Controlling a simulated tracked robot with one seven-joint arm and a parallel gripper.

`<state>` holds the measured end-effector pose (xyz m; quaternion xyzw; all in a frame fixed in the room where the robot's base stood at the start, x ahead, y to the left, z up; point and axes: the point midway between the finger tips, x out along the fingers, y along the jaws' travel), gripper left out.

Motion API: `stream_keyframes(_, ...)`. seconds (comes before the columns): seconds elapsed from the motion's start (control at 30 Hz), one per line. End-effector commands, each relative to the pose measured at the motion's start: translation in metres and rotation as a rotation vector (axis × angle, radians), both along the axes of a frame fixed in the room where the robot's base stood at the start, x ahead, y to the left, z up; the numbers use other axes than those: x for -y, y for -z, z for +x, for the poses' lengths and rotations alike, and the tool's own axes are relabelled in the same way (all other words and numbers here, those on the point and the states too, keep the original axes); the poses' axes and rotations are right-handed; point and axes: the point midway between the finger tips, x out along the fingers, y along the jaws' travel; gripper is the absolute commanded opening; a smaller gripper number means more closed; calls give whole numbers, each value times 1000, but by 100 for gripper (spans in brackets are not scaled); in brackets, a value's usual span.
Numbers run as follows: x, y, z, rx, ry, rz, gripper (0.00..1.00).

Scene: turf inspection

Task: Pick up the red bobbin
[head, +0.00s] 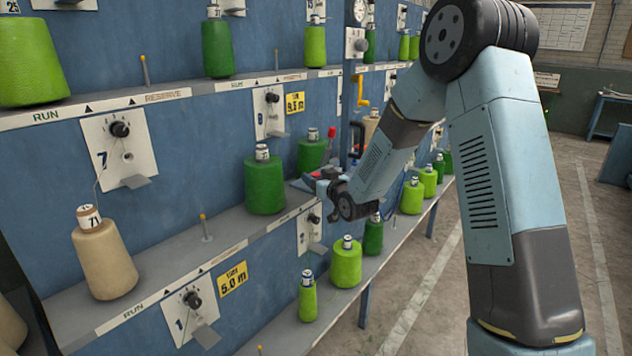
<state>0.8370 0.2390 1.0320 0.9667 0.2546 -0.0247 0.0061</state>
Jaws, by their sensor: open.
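No red bobbin can be made out clearly in the head view. My gripper (312,180) is open, at the middle shelf's edge, just right of a large dark green bobbin (264,183). Small red patches show at its fingers, too small to tell what they are. A small red upright piece (331,133) shows above and behind the gripper; I cannot tell whether it is a handle or something else. My forearm hides part of the shelves behind it.
A beige bobbin (104,260) stands on the middle shelf (165,257) at left. Another green bobbin (312,152) stands behind the gripper. Light green bobbins (347,263) line the lower shelf. Bare pegs (206,228) stick up from the shelf. The floor (430,300) at right is clear.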

Motion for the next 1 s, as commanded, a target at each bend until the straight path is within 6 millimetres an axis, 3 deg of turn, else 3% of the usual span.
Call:
stream_keyframes(0.37, -5, 0, 8, 0, 0, 0, 61)
stream_keyframes(0.9, -5, 0, 8, 0, 0, 0, 9)
stream_keyframes(1.0, -5, 0, 8, 0, 0, 0, 8)
